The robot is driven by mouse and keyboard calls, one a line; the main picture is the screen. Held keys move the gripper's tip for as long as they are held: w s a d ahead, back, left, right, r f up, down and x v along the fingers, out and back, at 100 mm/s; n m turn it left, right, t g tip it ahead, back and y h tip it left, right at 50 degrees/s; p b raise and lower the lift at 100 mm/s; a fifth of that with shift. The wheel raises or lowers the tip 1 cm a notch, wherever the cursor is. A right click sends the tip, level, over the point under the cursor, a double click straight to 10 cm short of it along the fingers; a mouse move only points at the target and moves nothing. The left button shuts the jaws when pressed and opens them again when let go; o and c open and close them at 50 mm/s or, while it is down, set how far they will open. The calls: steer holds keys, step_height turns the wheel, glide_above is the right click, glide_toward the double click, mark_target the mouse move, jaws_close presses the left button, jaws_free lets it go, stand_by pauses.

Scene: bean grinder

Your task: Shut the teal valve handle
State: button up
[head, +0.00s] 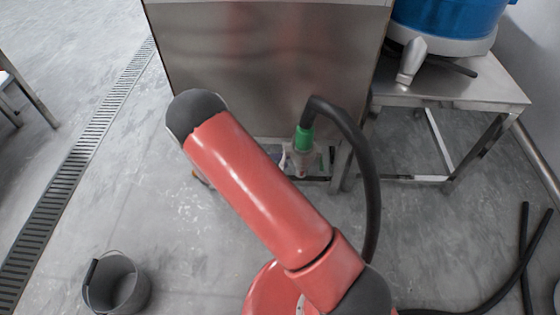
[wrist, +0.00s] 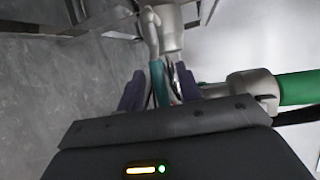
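The teal valve handle (wrist: 158,82) shows in the wrist view as a narrow upright bar below a pale metal valve body (wrist: 170,38). My gripper (wrist: 160,76) has its two dark purple fingers apart, one on each side of the handle in the picture. I see a gap between the handle and the fingers; I cannot tell how deep the handle sits between them. In the head view the grey valve body (head: 299,162) hangs low at the steel cabinet, under a green fitting. My red arm hides most of my gripper there.
A green hose fitting (wrist: 298,88) lies right of my gripper; in the head view a black hose (head: 372,185) arcs from it to the floor. A steel cabinet (head: 265,65) stands behind. A steel table (head: 465,88) is at right, a grey bucket (head: 117,284) at lower left.

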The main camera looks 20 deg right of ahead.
jaws_close()
steer(key=shift+f, duration=0.2)
steer(key=shift+f+m+b, duration=0.35)
steer(key=shift+m+b, duration=0.05)
steer(key=shift+b, duration=0.15)
steer(key=w+d+f+m+g+h+b, duration=0.2)
steer(key=w+f+m+g+h+b, duration=0.2)
steer(key=m+b, duration=1.1)
steer(key=shift+w+f+m+h, duration=1.1)
steer(key=shift+w+m, duration=0.2)
steer(key=shift+m, duration=0.6)
steer(key=shift+r, duration=0.15)
jaws_free()
